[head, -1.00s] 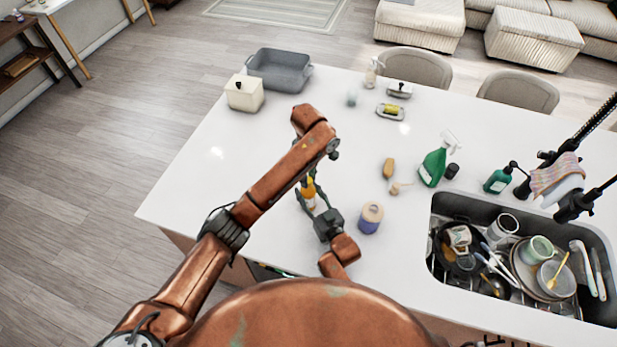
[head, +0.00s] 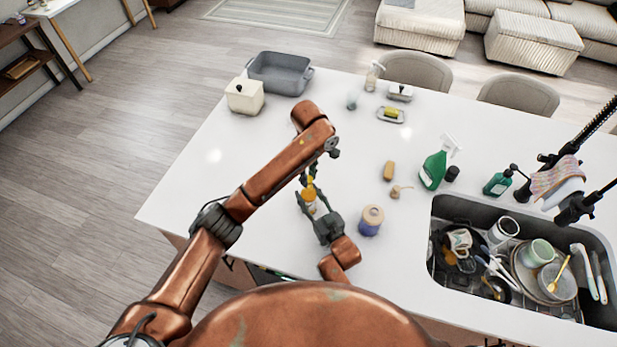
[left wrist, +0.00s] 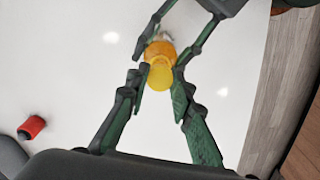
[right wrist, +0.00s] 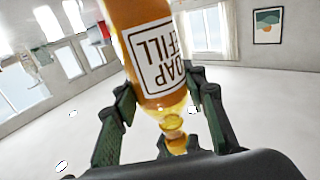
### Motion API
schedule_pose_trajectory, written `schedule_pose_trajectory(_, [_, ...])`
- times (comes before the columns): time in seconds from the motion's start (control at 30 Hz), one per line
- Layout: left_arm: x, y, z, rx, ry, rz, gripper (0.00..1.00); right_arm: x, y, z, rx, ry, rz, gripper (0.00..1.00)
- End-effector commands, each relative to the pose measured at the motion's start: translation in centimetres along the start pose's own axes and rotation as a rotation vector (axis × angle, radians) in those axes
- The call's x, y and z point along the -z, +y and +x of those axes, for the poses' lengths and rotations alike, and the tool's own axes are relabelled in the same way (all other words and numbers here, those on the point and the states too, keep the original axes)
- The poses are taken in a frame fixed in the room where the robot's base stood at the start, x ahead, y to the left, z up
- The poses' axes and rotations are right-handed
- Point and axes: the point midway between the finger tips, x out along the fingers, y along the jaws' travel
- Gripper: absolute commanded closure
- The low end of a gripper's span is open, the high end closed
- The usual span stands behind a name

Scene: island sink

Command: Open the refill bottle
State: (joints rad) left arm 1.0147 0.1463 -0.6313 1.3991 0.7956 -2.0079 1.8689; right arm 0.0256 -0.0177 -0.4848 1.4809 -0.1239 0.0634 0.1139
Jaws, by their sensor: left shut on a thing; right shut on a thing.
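My left gripper (left wrist: 160,88), coming from above, is shut on the yellow cap (left wrist: 159,77). In the right wrist view the pale yellow neck (right wrist: 172,122) shows, with the cap (right wrist: 177,145) just beyond its end. I cannot tell for sure whether cap and neck still touch.
A purple jar with a beige top (head: 371,220) stands right of my right gripper.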

Motion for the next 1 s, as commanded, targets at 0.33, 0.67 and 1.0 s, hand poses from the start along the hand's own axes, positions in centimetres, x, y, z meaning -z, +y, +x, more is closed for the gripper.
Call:
schedule_pose_trajectory(0.33, [0.1,0.0,-0.4,-0.001,0.001,0.001,1.00,0.1,0.0,0.0,0.001,0.001,0.000,1.00])
schedule_pose_trajectory(0.67, [0.1,0.0,-3.9,0.000,0.002,0.000,1.00,0.1,0.0,0.0,0.000,0.002,0.000,1.00])
schedule_pose_trajectory(1.0, [0.0,0.0,-4.0,0.001,-0.001,0.000,1.00,0.1,0.0,0.0,0.000,0.002,0.000,0.55])
